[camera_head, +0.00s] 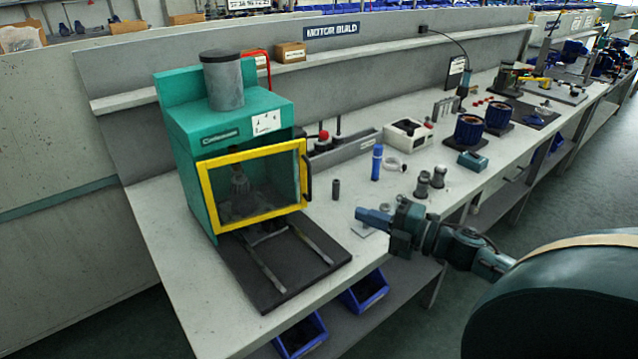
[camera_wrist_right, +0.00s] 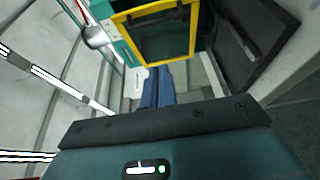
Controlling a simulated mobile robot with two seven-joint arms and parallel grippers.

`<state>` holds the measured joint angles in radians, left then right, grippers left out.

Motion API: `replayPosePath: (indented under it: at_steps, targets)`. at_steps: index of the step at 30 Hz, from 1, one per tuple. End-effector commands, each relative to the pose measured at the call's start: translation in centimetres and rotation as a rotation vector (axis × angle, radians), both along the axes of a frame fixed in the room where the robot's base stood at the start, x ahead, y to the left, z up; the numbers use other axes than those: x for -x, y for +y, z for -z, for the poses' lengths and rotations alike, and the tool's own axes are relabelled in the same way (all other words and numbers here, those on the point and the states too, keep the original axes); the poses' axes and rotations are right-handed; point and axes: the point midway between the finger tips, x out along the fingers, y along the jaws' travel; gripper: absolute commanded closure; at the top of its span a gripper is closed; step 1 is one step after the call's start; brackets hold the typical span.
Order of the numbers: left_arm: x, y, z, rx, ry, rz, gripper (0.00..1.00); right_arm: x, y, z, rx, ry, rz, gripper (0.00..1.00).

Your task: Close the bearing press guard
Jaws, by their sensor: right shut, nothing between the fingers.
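The bearing press (camera_head: 225,115) is a green housing with a grey cylinder on top, at the left of the bench. Its guard (camera_head: 255,219) is a yellow-framed clear window with a dark handle (camera_head: 308,178) on its right edge. The guard looks slightly ajar, with its right edge standing out from the housing. It also shows in the right wrist view (camera_wrist_right: 190,60), beyond the fingers. My right gripper (camera_head: 360,216) is shut and empty, right of the guard and apart from it. Its blue fingers (camera_wrist_right: 157,85) lie together in the wrist view. My left gripper is out of view.
A dark base plate (camera_head: 285,285) with two rails lies before the press. A small dark cylinder (camera_head: 336,189), a blue bottle (camera_head: 377,162) and grey parts (camera_head: 422,185) stand near my right gripper. Blue bins (camera_head: 365,290) sit below the bench. A grey back panel (camera_head: 400,60) runs behind.

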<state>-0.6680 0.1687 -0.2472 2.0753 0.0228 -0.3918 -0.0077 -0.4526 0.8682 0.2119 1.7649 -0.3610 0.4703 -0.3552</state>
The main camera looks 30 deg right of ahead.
Motion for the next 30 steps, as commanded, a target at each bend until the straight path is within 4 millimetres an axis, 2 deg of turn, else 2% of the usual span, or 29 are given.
replayPosePath:
  at_steps: [4,8,23,30]
  targets:
    - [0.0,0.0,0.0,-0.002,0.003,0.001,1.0,-0.4,0.4,-0.2,0.003,0.001,0.004,1.0]
    - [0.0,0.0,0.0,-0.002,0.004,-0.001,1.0,-1.9,1.0,-0.2,0.003,-0.001,0.003,1.0]
    - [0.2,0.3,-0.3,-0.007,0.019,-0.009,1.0,-9.2,4.6,-0.3,0.002,-0.001,0.003,1.0]
    - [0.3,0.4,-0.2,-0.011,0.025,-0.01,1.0,-11.8,3.4,0.0,0.001,0.002,0.004,1.0]
